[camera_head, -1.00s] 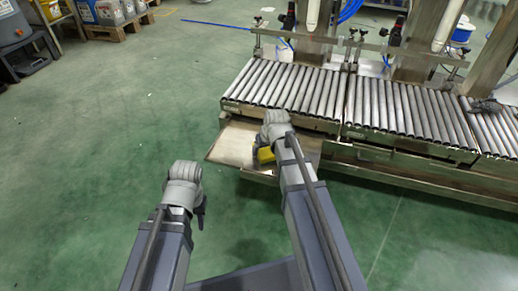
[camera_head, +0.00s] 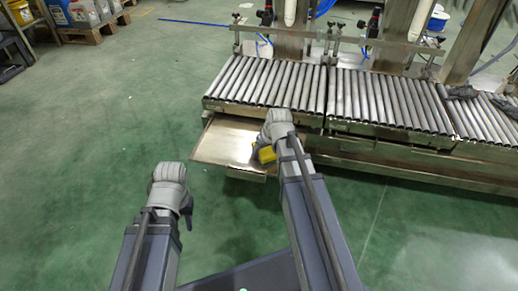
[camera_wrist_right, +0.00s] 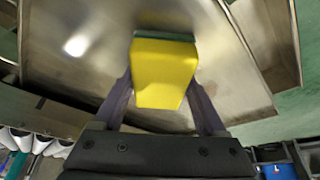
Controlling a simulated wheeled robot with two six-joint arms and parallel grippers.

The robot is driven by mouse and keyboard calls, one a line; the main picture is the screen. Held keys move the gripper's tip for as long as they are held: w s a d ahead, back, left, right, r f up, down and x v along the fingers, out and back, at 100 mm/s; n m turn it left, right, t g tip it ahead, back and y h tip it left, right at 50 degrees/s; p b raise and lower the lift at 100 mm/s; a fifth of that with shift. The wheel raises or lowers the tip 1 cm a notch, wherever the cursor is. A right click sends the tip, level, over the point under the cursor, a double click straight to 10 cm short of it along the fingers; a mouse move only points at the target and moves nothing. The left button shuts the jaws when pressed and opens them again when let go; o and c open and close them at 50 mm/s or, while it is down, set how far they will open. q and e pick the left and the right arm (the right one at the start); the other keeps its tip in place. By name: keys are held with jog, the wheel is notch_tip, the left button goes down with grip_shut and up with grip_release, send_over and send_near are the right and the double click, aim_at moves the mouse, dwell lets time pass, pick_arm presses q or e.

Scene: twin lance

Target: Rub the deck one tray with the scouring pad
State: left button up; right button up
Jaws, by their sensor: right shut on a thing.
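The scouring pad is yellow with a dark green layer; it shows in the right wrist view (camera_wrist_right: 165,75) and in the head view (camera_head: 266,154). My right gripper (camera_wrist_right: 165,95) is shut on the pad, with a finger on each side of it. In the head view my right gripper (camera_head: 268,145) is over the right part of a flat metal tray (camera_head: 222,142), which sticks out below the left roller section. I cannot tell whether the pad touches the tray. My left gripper (camera_head: 187,212) hangs over the floor left of the tray, its fingers mostly hidden by the wrist.
Roller conveyor sections (camera_head: 265,82) run along the machine above and right of the tray. Dark gloves (camera_head: 462,91) lie on the rollers at the right. A pallet with containers (camera_head: 90,22) stands at the far left. The green floor at left is clear.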

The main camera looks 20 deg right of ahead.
aim_at(231, 148)
jog(key=shift+f, duration=0.15)
jog(key=shift+w+a, duration=0.6)
jog(key=shift+a, duration=0.25)
jog(key=shift+w+a, duration=0.55)
jog(key=shift+a, duration=0.25)
jog(key=shift+w+a, duration=0.6)
jog(key=shift+a, duration=0.25)
jog(key=shift+w+a, duration=0.55)
jog(key=shift+a, duration=0.3)
jog(key=shift+w+a, duration=0.6)
jog(key=shift+a, duration=0.25)
jog(key=shift+w+a, duration=0.55)
jog(key=shift+a, duration=0.3)
